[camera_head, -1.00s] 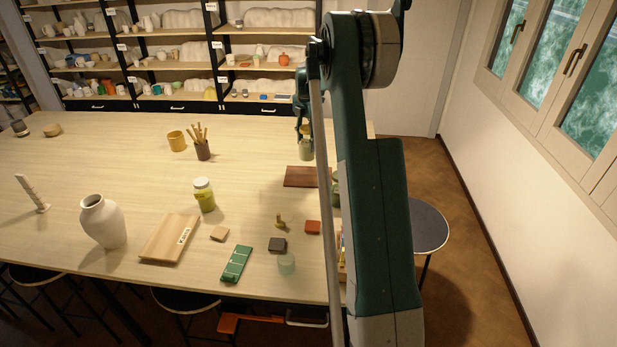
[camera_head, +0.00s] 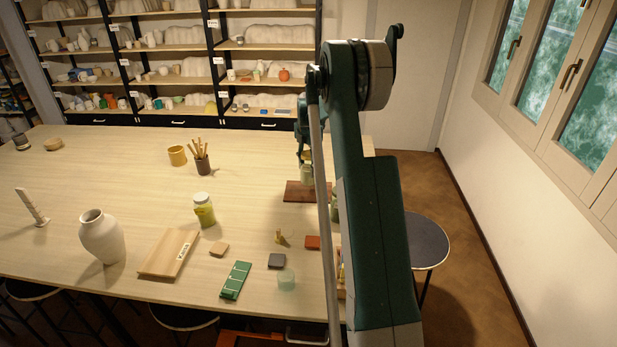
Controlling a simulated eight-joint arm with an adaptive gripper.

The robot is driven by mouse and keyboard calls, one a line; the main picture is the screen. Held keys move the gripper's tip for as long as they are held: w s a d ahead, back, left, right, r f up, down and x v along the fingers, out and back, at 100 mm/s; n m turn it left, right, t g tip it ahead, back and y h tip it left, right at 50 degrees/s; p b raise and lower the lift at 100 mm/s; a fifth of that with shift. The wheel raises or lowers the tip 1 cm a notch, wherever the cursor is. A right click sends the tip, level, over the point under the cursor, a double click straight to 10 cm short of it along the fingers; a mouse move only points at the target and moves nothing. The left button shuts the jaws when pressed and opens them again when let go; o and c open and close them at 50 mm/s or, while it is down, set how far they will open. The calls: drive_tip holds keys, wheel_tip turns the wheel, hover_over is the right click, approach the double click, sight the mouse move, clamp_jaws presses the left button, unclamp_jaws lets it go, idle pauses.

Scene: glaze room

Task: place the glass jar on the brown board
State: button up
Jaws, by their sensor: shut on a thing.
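My gripper (camera_head: 305,157) is shut on a small glass jar (camera_head: 306,175) with greenish contents and holds it upright. The jar's lower end overlaps the far part of the brown board (camera_head: 298,193) in the picture. I cannot tell whether its base touches the board or hangs just above it. The flat dark brown board lies on the table left of my arm; my arm hides its right end.
A lidded jar with yellow-green contents (camera_head: 204,209) stands on the table (camera_head: 110,165) to the left. Another greenish jar (camera_head: 335,207) is partly hidden by my arm. A pencil cup (camera_head: 203,166) and yellow mug (camera_head: 177,155) stand further back. Small tiles lie in front.

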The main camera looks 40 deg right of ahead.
sight(308, 153)
drive_tip(key=shift+f, duration=0.45)
drive_tip(key=shift+f, duration=1.9)
drive_tip(key=shift+f, duration=0.15)
drive_tip(key=o, duration=1.3)
drive_tip(key=shift+r, duration=0.2)
wheel_tip(308, 153, up, 12)
drive_tip(key=shift+f, duration=0.1)
drive_tip(key=shift+a, duration=0.1)
